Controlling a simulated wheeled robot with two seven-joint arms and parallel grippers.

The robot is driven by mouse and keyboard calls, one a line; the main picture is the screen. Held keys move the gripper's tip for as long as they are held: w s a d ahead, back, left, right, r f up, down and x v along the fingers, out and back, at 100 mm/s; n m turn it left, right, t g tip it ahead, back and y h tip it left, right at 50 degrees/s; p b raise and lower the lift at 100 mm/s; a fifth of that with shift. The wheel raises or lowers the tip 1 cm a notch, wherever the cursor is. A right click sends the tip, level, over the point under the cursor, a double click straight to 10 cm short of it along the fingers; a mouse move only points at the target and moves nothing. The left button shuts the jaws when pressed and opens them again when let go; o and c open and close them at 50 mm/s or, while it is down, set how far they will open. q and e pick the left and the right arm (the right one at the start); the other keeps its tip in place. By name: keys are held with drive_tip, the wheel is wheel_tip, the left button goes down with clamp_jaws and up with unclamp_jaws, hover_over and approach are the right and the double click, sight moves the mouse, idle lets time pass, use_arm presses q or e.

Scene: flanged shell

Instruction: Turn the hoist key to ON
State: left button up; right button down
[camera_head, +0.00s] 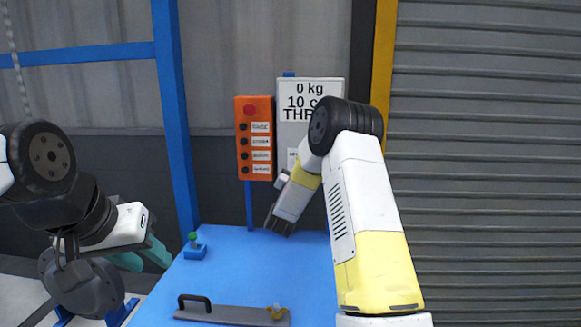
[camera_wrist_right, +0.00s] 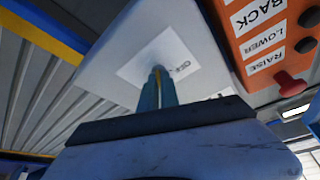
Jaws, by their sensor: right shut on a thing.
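The grey hoist panel (camera_head: 297,122) stands upright at the back, with a display reading "0 kg". It also fills the upper middle of the right wrist view (camera_wrist_right: 125,45). A white label plate (camera_wrist_right: 140,68) is on it, with small lettering that looks like OFF. My right gripper (camera_wrist_right: 157,78) is shut at this plate, its teal fingers close together. The key is mostly hidden between the fingertips; its angle cannot be made out. In the head view my right arm covers the fingertips. My left gripper (camera_head: 142,257) is open and empty, left of the blue table.
An orange button box (camera_head: 253,138) is beside the panel, also in the right wrist view (camera_wrist_right: 265,35). On the blue table (camera_head: 255,265) are a green-knobbed blue block (camera_head: 195,251) and a grey plate with a black handle (camera_head: 225,313). A shutter is at right.

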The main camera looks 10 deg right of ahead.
drive_tip(key=shift+a+f+m+g+h, duration=0.1)
drive_tip(key=shift+m+g+h, duration=0.25)
drive_tip(key=shift+m, duration=0.65)
drive_tip(key=shift+m+g+h, duration=0.25)
drive_tip(key=shift+m+g, duration=0.2)
drive_tip(key=shift+m, duration=0.85)
drive_tip(key=c, duration=1.6)
unclamp_jaws()
drive_tip(key=v, duration=0.7)
drive_tip(key=shift+s+a, duration=0.2)
drive_tip(key=shift+s, duration=0.15)
